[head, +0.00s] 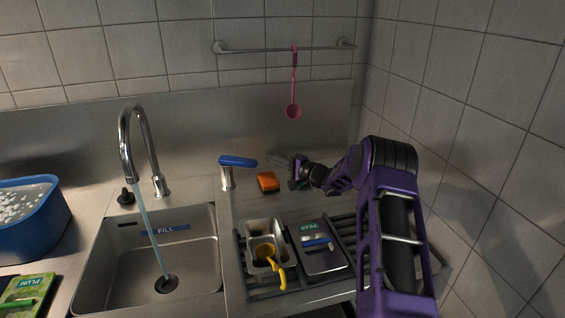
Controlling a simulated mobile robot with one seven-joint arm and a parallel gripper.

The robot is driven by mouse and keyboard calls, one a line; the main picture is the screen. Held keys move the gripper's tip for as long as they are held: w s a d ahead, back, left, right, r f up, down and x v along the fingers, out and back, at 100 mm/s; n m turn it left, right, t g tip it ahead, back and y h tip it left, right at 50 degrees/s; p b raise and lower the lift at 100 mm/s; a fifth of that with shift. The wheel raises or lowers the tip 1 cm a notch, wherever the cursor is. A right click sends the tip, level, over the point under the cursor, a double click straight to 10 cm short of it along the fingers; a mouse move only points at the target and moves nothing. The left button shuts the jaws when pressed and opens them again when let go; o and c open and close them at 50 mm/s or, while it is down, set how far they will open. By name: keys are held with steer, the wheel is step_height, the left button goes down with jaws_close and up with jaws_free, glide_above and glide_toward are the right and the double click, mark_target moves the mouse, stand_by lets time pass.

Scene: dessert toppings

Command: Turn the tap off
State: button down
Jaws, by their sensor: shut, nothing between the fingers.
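The tap (136,135) is a tall curved chrome spout at the left, and water (152,232) runs from it into the steel sink (192,268). A blue lever handle (237,161) on a short chrome post stands right of the sink and points to the right. My gripper (280,161) is shut and empty, just right of the lever's end, its fingers pointing left. A small gap seems to lie between the fingertips and the lever, though depth is hard to judge.
An orange block (267,182) lies below my gripper. A metal container with a yellow scoop (270,254) and a lidded container (320,252) sit on a dark rack. A pink ladle (293,108) hangs from the wall rail. A blue tub (30,222) stands far left.

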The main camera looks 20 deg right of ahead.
mark_target(238, 161)
steer(key=x, duration=0.3)
steer(key=shift+a, duration=0.3)
steer(key=shift+s+a+p, duration=0.25)
steer(key=shift+s+a, duration=0.25)
steer(key=shift+s, duration=0.25)
steer(key=shift+s+a+p, duration=0.25)
steer(key=shift+s+a, duration=0.2)
steer(key=shift+s, duration=0.3)
steer(key=shift+s, duration=0.1)
